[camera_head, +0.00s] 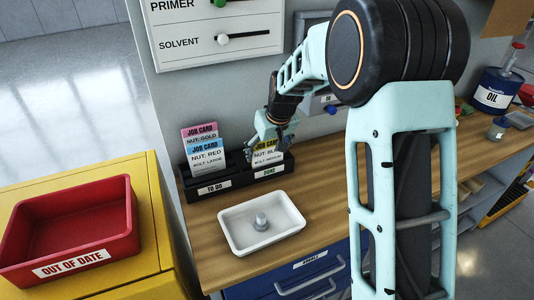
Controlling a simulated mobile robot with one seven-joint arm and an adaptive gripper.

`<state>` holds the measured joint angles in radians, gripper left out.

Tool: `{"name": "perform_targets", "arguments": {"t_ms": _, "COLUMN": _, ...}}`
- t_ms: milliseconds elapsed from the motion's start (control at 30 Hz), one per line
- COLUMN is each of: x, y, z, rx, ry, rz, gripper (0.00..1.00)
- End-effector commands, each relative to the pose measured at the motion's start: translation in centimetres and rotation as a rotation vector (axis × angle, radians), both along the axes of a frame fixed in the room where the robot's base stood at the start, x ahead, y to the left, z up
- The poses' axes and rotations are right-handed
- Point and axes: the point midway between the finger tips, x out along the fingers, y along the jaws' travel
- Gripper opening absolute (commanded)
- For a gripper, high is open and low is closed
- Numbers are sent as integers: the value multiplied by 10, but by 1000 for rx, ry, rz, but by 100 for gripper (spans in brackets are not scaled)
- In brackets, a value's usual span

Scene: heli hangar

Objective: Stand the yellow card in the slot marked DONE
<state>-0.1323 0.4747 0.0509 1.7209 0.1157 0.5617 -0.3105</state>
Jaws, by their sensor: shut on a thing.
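The yellow card (266,159) is upright at the DONE side of the black card rack (185,181), just behind the label DONE (269,172). My gripper (269,141) is shut on the upper part of this card and hides some of its top. The card's lower edge is close to the rack's front wall; I cannot tell whether it rests on the slot bottom. A pink card (199,131) and a blue card (207,155) stand in the side of the rack marked TO DO (214,187).
A white tray (233,241) with a grey metal part (261,221) lies in front of the rack on the wooden bench (205,243). A red OUT OF DATE bin (84,259) stands on a yellow cabinet at left. A wall panel (218,52) with sliders hangs above the rack.

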Motion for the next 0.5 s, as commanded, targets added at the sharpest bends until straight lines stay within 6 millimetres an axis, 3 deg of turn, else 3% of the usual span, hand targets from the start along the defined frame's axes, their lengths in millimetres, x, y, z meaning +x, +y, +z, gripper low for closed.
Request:
{"name": "perform_targets", "arguments": {"t_ms": 67, "x": -2, "y": -1, "z": 0, "rx": -1, "ry": 7, "rz": -1, "gripper": 38}}
{"name": "perform_targets", "arguments": {"t_ms": 100, "x": -2, "y": -1, "z": -1, "rx": -1, "ry": 7, "rz": -1, "gripper": 78}}
{"name": "perform_targets", "arguments": {"t_ms": 200, "x": -2, "y": -1, "z": 0, "rx": -1, "ry": 7, "rz": -1, "gripper": 89}}
{"name": "perform_targets", "arguments": {"t_ms": 500, "x": -1, "y": -1, "z": 1, "rx": 0, "ry": 4, "rz": -1, "gripper": 93}}
